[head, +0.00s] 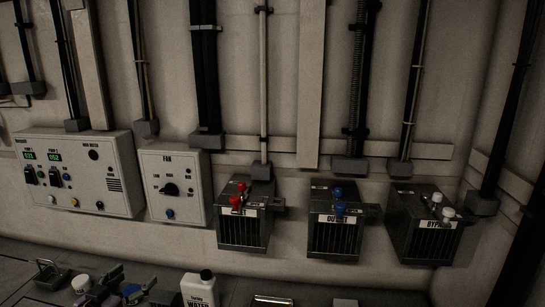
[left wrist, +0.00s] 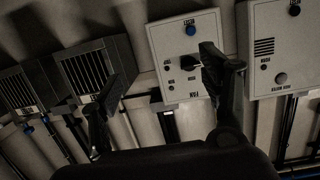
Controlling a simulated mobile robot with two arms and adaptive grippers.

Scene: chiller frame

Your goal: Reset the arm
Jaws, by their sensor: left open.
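My left gripper (head: 122,284) shows low at the left in the head view, above the dark work surface and below the wall panels. In the left wrist view its two dark fingers stand wide apart, with an empty gap between them (left wrist: 157,75). They hold nothing. Behind the gap is the fan control box (left wrist: 175,38), seen upside down; it also shows in the head view (head: 172,205). My right gripper is in neither view.
A wide control box (head: 75,190) hangs at left. Three dark vented units, with red (head: 244,233), blue (head: 335,240) and white (head: 425,245) knobs, hang to the right. A white water bottle (head: 198,290) and a small basket (head: 48,273) stand on the work surface (head: 22,258).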

